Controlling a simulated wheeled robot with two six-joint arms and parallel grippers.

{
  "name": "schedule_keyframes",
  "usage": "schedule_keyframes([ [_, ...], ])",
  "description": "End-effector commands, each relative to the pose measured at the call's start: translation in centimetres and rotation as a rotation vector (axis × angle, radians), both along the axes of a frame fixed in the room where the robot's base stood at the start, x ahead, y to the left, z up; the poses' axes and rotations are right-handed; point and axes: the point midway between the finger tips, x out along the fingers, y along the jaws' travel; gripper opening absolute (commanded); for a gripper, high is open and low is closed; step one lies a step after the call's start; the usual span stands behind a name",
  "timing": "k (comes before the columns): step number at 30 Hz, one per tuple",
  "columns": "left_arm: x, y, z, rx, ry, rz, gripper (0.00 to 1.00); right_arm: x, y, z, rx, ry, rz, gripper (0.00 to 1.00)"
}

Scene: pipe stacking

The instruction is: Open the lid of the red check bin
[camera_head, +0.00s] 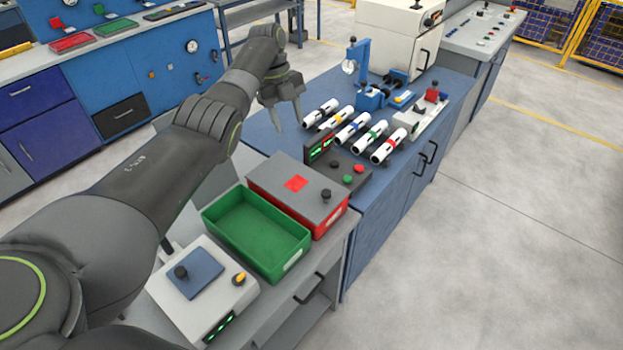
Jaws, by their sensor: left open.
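The red check bin (334,223) stands on the grey bench, to the right of the green tray. Its grey lid (283,201) lies shut on top, with a red square on it and a dark knob (326,195) near the right end. My left gripper (289,117) hangs over the blue bench behind the bin, fingers pointing down and apart, with nothing between them. It is clear of the lid and the knob. My right gripper is not in the picture.
An open, empty green tray (291,258) sits beside the bin. A white device (196,317) with a blue plate is nearer. Several banded white pipes (353,128) lie behind, near a control box with green displays (319,147). A blue stand (360,60) rises farther back.

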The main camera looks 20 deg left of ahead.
Motion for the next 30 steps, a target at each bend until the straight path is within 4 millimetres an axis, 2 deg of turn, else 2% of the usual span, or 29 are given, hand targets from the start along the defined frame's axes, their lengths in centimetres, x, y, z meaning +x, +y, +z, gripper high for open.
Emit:
schedule_keyframes([
  [1, -0.3, -0.9, 0.1, -0.001, 0.002, -0.004, 0.46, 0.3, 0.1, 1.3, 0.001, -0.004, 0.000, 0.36],
  [3, -0.6, -2.1, -0.5, -0.003, 0.002, -0.003, 0.46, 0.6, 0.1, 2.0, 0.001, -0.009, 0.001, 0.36],
  [10, -1.9, -5.5, -3.7, -0.006, 0.003, -0.002, 0.46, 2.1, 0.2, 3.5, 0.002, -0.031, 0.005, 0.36],
  [16, -2.8, -8.0, -7.1, -0.005, 0.003, -0.001, 0.46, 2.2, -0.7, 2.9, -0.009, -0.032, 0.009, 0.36],
  [21, -3.4, -9.5, -9.5, -0.005, 0.003, 0.001, 0.46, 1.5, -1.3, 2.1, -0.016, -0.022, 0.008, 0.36],
  [30, -3.7, -10.5, -11.3, -0.001, -0.001, 0.000, 0.46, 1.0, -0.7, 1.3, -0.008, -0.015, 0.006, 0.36],
])
